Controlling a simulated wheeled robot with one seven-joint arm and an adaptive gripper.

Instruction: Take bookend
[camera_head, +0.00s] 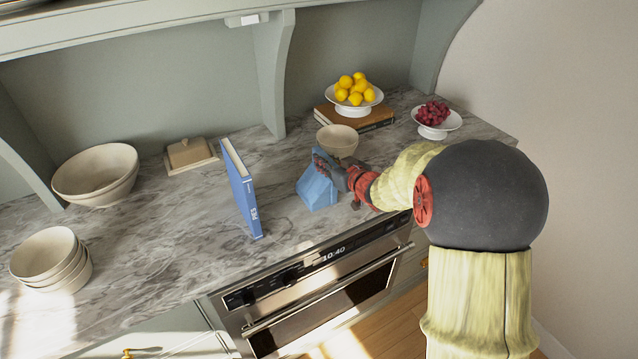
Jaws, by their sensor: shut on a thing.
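A light-blue bookend (316,190), wedge-shaped, is on or just above the marble counter near its front edge, above the oven. I cannot tell whether its base touches the counter. My gripper (326,165) reaches in from the right and is shut on the bookend at its upper right side. The fingers hide part of that side. A blue book (240,190) stands upright to the left of the bookend, apart from it.
A beige bowl (337,141) stands close behind my gripper. Behind are a stand of lemons (353,105) on books and a dish of grapes (436,129). Bowls (97,175) and a butter dish (190,155) are left. The counter between book and butter dish is mostly clear.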

